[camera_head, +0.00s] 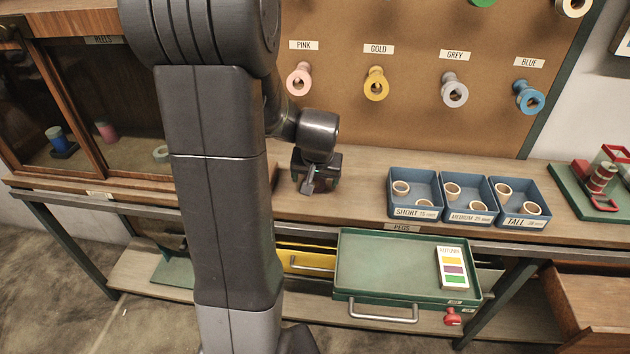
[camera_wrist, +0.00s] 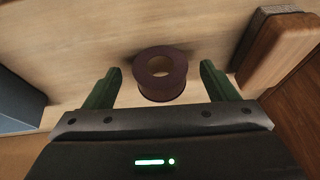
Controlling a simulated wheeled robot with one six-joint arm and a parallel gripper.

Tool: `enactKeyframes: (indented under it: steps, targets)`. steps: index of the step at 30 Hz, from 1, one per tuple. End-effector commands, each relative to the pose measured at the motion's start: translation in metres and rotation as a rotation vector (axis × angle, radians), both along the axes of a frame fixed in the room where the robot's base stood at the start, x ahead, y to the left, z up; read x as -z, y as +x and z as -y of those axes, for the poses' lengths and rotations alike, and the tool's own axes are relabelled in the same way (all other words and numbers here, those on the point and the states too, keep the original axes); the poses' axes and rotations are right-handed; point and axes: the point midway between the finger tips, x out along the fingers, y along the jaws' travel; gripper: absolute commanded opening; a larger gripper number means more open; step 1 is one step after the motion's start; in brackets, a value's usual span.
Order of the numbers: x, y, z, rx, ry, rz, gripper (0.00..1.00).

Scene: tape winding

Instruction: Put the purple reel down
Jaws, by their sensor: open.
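The purple reel (camera_wrist: 160,88) shows in the wrist view, resting on the wooden bench top (camera_wrist: 95,40) with its hole facing up toward the camera. My gripper (camera_wrist: 160,80) is open, with one green finger on each side of the reel and a visible gap on both sides. In the head view my gripper (camera_head: 312,188) is low over the bench, left of the blue bins. The reel cannot be made out there, hidden by the gripper or arm.
Blue peg bins (camera_head: 415,194) stand right of my gripper. An open green tray drawer (camera_head: 385,265) holding a colour card (camera_head: 452,268) juts out below. Reels hang on the board (camera_head: 420,120) behind.

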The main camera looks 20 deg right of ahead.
Motion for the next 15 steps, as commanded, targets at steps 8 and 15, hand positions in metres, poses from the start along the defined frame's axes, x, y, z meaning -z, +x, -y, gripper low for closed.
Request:
enactKeyframes:
  steps: [8,15]
  targets:
    - [0.0104,0.0045,0.0012,0.000,0.000,0.001,0.79]
    - [0.0101,0.0044,0.0012,0.000,-0.001,0.001,0.54]
